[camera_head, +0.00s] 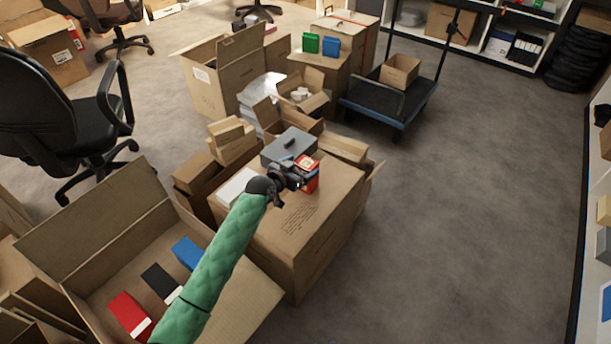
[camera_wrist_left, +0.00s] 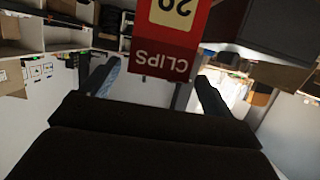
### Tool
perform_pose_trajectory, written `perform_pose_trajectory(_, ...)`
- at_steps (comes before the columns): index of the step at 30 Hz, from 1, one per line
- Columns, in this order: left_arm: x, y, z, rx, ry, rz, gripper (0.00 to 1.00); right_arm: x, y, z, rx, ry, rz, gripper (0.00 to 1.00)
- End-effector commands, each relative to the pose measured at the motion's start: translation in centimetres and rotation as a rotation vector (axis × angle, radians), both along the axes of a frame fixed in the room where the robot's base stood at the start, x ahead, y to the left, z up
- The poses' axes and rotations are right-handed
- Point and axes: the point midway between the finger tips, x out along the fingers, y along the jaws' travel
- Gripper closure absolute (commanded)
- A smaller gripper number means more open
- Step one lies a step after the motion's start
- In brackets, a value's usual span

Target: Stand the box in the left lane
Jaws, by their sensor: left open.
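A red box (camera_head: 312,178) with a pale label stands on the closed carton (camera_head: 290,235) in the middle of the head view. My left gripper (camera_head: 297,177) is right at its left side and hides part of it. In the left wrist view the same red box (camera_wrist_left: 172,40), lettered "CLIPS" upside down, shows between the two fingers of the left gripper (camera_wrist_left: 155,85). The fingers are apart and open. I cannot tell whether either touches the box. No marked lane can be made out. My right gripper is not in view.
A grey case (camera_head: 288,146) with a dark handle lies just behind the red box, and a white sheet (camera_head: 234,187) lies left. An open carton (camera_head: 90,235) holds red, black and blue items. A flatbed cart (camera_head: 388,103) stands behind; the floor (camera_head: 480,200) at right is clear.

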Motion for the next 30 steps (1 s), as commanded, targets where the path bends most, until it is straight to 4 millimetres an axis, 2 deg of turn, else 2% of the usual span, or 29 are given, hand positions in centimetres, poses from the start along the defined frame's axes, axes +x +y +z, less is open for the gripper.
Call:
perform_pose_trajectory(7, 2.1, -1.9, -0.8, -0.002, 0.001, 0.001, 0.13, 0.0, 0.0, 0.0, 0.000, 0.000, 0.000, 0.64)
perform_pose_trajectory(16, 2.4, -2.0, -1.0, -0.001, 0.001, 0.000, 0.13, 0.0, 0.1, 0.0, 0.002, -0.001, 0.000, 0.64)
perform_pose_trajectory(17, 2.4, -2.0, -1.0, -0.001, 0.001, 0.000, 0.17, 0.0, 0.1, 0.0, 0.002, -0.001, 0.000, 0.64)
perform_pose_trajectory(27, 2.4, -2.0, -0.9, -0.001, 0.001, 0.000, 0.81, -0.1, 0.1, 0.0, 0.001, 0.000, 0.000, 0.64)
perform_pose_trajectory(28, 2.4, -2.0, -0.9, -0.001, 0.000, 0.000, 0.81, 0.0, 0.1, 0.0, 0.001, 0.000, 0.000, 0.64)
perform_pose_trajectory(29, 2.4, -2.0, -0.9, -0.001, -0.001, 0.000, 0.88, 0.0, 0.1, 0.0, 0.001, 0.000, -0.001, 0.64)
perform_pose_trajectory(30, 2.4, -2.0, -0.9, -0.001, -0.001, 0.000, 0.88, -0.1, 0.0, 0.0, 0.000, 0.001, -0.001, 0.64)
